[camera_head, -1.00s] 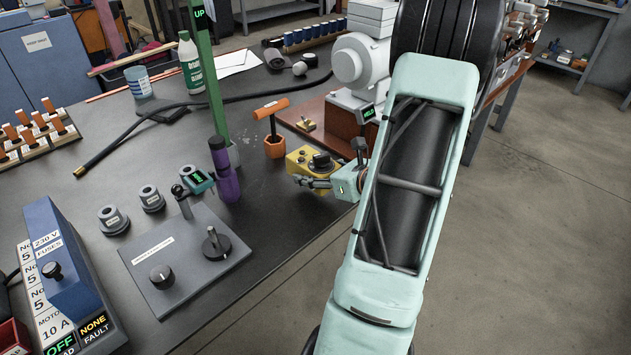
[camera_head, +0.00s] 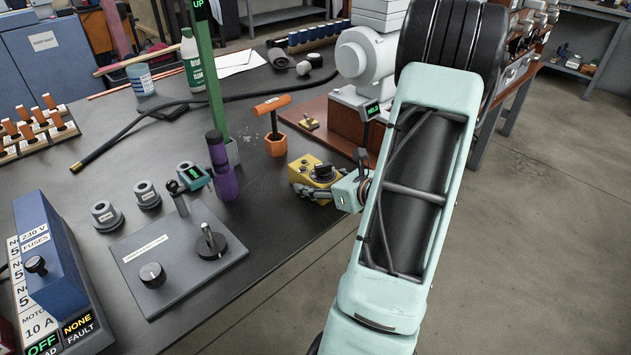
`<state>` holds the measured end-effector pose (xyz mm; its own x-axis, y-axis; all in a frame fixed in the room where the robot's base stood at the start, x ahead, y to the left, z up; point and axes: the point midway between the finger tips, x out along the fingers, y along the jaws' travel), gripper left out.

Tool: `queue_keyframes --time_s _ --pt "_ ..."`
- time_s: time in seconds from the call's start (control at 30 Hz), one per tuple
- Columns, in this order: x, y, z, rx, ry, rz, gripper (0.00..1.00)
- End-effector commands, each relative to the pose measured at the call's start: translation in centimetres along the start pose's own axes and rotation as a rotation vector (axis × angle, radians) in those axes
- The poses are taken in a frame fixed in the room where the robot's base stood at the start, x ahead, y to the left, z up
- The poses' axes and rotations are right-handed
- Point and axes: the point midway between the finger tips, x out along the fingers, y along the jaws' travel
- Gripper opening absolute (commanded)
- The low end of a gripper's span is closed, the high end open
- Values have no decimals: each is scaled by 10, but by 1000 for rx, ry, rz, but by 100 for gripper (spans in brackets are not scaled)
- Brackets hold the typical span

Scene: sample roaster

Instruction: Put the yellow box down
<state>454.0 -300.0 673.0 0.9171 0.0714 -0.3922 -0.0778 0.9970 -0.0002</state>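The yellow box (camera_head: 307,169), with a dark round knob on its top, is near the right edge of the black bench, just right of the orange-handled tool (camera_head: 275,145). My gripper (camera_head: 311,191) is at its near side, with its dark fingers against the box and its pale green body to the right. The gripper appears shut on the box. The fingers partly hide the box's lower side. I cannot tell whether its underside touches the bench.
The black bench top (camera_head: 290,235) is bare in front of the box, up to its right edge. A purple bottle-like object (camera_head: 222,170), a green post (camera_head: 207,70) and a grey control panel (camera_head: 178,256) stand to the left. A grey machine on a red-brown base (camera_head: 335,135) stands behind.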

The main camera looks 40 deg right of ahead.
Motion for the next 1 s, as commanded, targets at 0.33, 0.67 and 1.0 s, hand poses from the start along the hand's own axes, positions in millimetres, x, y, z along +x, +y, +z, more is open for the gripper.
queue_keyframes --time_s 0.33,0.67,1.0 --pt "0 0 0 0 0 0 71" --pt "-35 -1 6 2 1 -4 71" --pt "-103 -1 5 1 0 -3 71"
